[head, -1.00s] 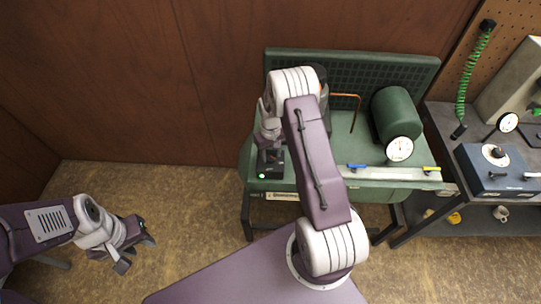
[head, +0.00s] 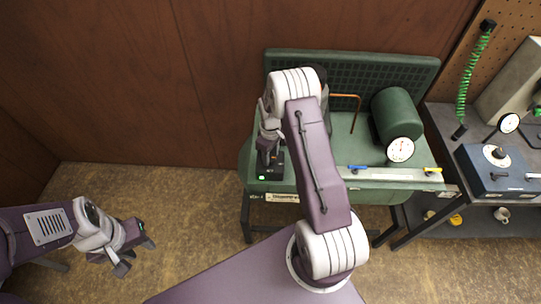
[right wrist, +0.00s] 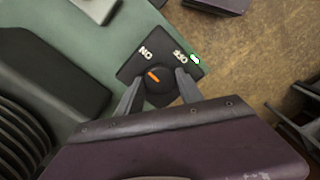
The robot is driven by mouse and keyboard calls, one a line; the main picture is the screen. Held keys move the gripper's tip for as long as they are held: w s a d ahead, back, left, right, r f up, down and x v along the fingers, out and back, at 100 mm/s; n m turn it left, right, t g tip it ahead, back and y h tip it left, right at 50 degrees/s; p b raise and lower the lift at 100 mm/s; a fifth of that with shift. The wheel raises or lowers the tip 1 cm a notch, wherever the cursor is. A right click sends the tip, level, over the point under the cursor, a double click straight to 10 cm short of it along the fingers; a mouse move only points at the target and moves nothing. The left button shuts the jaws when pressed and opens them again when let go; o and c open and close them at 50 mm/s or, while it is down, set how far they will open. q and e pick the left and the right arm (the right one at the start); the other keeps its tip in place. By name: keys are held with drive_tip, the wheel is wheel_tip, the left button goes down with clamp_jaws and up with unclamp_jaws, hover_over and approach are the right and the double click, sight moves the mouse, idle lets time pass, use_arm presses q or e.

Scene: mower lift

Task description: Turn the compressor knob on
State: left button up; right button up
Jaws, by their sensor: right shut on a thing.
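The compressor knob (right wrist: 160,90) is a dark round knob with an orange pointer on a black plate (right wrist: 135,68), seen in the right wrist view. Its pointer leans up-left, toward the ON label; the OFF label is to the right. A small green light shows by the plate's right corner. My right gripper (right wrist: 158,92) is shut on the knob, one finger on each side. In the head view the plate (head: 277,171) sits at the left front of the green compressor bench (head: 300,185), and my wrist hides the knob. My left gripper (head: 135,252) is open and empty over the floor.
A green tank (head: 397,113) with a white gauge (head: 400,149) stands right of my right arm. Blue and yellow valve handles lie in front. A dark cart (head: 480,222) with a blue box (head: 495,172) is further right. The floor at left is clear.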

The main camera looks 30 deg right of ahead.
drive_tip(key=shift+w+r, duration=0.1)
drive_tip(key=o, duration=1.4)
wheel_tip(320, 180, up, 9)
drive_tip(key=shift+b, duration=0.85)
